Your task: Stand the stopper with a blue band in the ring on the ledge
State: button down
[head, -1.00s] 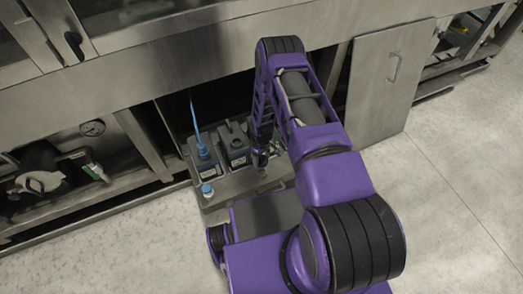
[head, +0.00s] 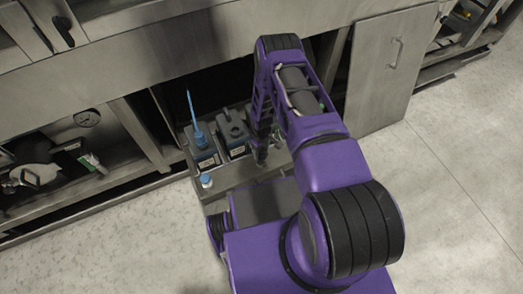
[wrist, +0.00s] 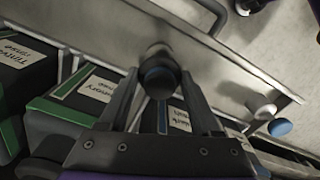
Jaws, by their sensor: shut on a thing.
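My gripper (wrist: 160,92) is shut on a dark, round-topped stopper (wrist: 160,76) with a dull bluish tint, held between the two fingers in the wrist view. A clear blue band cannot be made out on it. Metal ledge (wrist: 215,68) lies beneath and beyond it. A dark round shape shows just behind the stopper; I cannot tell whether it is the ring or part of the stopper. In the head view my gripper (head: 262,156) is low over the ledge (head: 232,178), right of the canisters, and the arm hides most of what it holds.
The cabinet frame overhangs the ledge. The floor in front is clear.

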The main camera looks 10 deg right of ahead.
jog(key=shift+f+b, duration=0.6)
jog(key=shift+f, duration=0.65)
jog(key=shift+f, duration=0.1)
jog(key=shift+f, duration=0.85)
jog(key=shift+f, duration=0.45)
grip_release()
dwell(0.5)
